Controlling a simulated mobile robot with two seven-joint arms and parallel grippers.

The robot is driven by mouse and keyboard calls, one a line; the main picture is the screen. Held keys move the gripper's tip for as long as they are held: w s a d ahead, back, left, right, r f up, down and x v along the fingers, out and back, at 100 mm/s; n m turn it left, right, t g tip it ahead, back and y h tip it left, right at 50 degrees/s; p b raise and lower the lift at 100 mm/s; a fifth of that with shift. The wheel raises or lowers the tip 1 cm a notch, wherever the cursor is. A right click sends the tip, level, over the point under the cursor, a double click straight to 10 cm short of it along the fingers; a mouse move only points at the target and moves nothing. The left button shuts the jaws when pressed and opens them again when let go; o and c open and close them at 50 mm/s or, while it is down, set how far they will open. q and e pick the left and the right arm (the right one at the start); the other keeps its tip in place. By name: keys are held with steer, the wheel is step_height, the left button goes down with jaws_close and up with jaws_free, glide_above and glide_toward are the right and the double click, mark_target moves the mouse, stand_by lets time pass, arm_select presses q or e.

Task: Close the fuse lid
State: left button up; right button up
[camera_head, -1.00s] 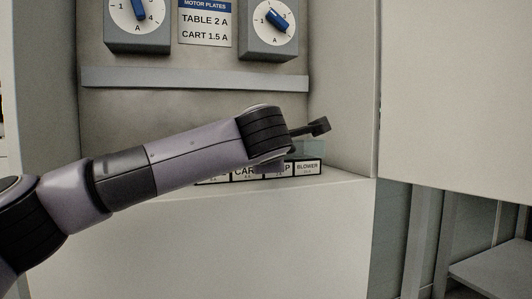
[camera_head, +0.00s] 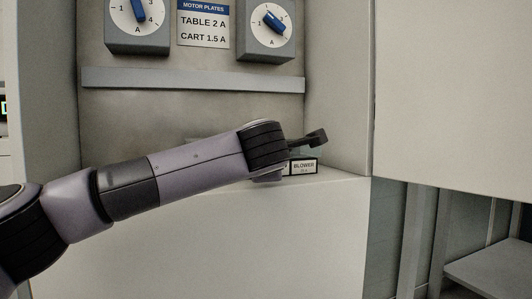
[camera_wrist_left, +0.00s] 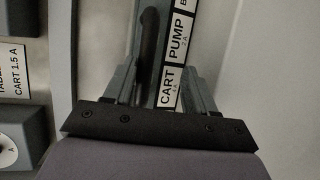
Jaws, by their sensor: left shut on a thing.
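The fuse box is a low strip on the ledge of the grey cabinet, with white labels on its front. In the left wrist view its label strip (camera_wrist_left: 172,60) reads CART and PUMP. The fuse lid (camera_wrist_left: 147,45) looks like the dark grey-green strip along the labels; how far it is open is hard to tell. My left gripper (camera_wrist_left: 158,78) has a finger on each side of this strip and is shut on it. In the head view my left wrist hides the fingers and most of the box; the BLOWER label (camera_head: 304,167) shows. My right gripper is out of view.
Two dials with blue knobs (camera_head: 138,10) (camera_head: 274,22) and a MOTOR PLATES sign (camera_head: 203,24) are above. A grey rail (camera_head: 190,80) crosses the back panel. The cabinet's side wall (camera_head: 340,90) stands close to the right of the box.

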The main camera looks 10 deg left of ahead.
arm_select(q)
steer(key=shift+a+f, duration=0.1)
steer(key=shift+f, duration=0.4)
steer(key=r+v, duration=0.1)
steer(key=v, duration=0.6)
